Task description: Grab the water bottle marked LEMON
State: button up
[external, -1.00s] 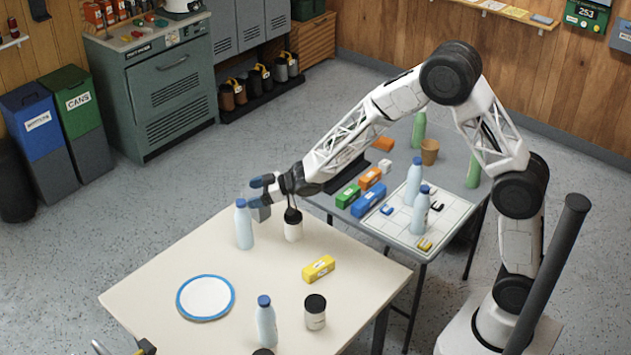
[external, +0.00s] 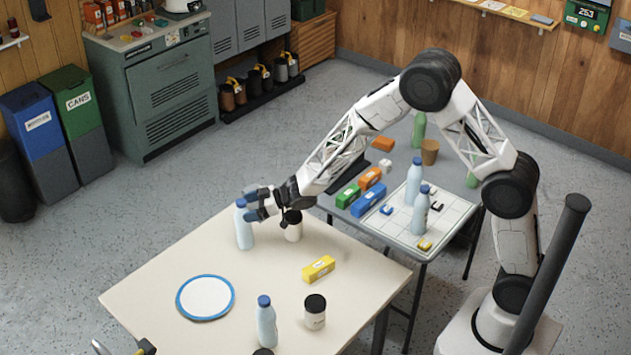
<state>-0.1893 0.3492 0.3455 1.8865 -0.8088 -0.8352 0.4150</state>
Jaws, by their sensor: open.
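Several pale blue water bottles with dark blue caps are in view; no LEMON marking is readable on any. One bottle (external: 243,232) stands upright at the far corner of the cream table. My gripper (external: 250,206) is open at its upper part, with the fingers reaching to its right side and overlapping it in the picture. I cannot tell whether they touch it or surround it. Another bottle (external: 267,326) stands near the table's front. Two more, a rear one (external: 413,185) and a nearer one (external: 420,215), stand on the gridded board on the grey table.
A white jar with a black lid (external: 293,232) stands close beside my gripper. A second jar (external: 315,318), a yellow box (external: 318,269) and a blue-rimmed plate (external: 179,302) are on the cream table. The grey table holds coloured boxes, including a blue one (external: 369,200), and a brown cup (external: 430,150).

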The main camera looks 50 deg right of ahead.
aim_at(243, 224)
jog(key=shift+f, duration=0.45)
jog(key=shift+f, duration=0.15)
jog(key=shift+w+a+f, duration=0.35)
jog(key=shift+f, duration=0.35)
jog(key=shift+w+a+f, duration=0.3)
jog(key=shift+a+f, duration=0.05)
jog(key=shift+f, duration=0.3)
jog(key=shift+w+a+f, duration=0.35)
jog(key=shift+f, duration=0.35)
jog(key=shift+c, duration=0.3)
jog(key=c, duration=1.2)
